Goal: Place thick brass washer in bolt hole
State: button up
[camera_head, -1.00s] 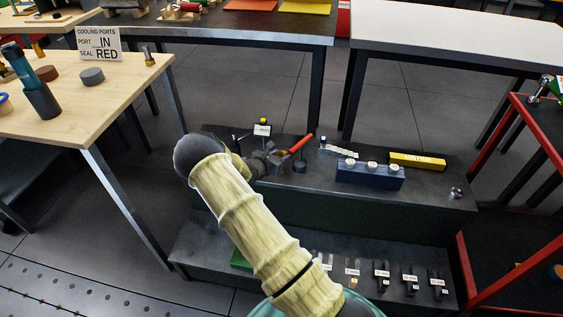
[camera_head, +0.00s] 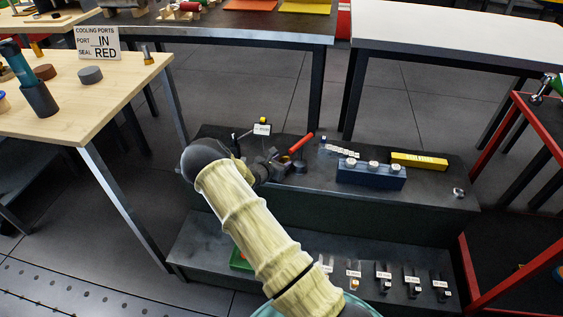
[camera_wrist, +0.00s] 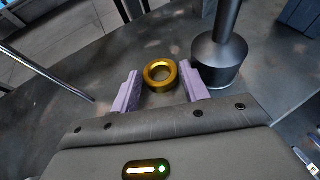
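The thick brass washer (camera_wrist: 147,78) is a gold ring in the wrist view, its hole facing the camera. In the head view my gripper (camera_head: 274,163) is low over the dark bench (camera_head: 325,185), and the washer cannot be made out. I cannot identify the bolt hole in either view.
A dark post with a wide round base (camera_wrist: 217,62) stands close by my right finger. A red-handled item (camera_head: 301,143), a blue block (camera_head: 370,175) and a yellow box (camera_head: 419,161) are to the right. A small label card (camera_head: 262,129) stands behind my gripper. Labelled black holders (camera_head: 383,277) line the lower step.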

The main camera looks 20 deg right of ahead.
jog(key=shift+r, duration=0.25)
jog(key=p+v, duration=0.3)
jog(key=v, duration=0.9)
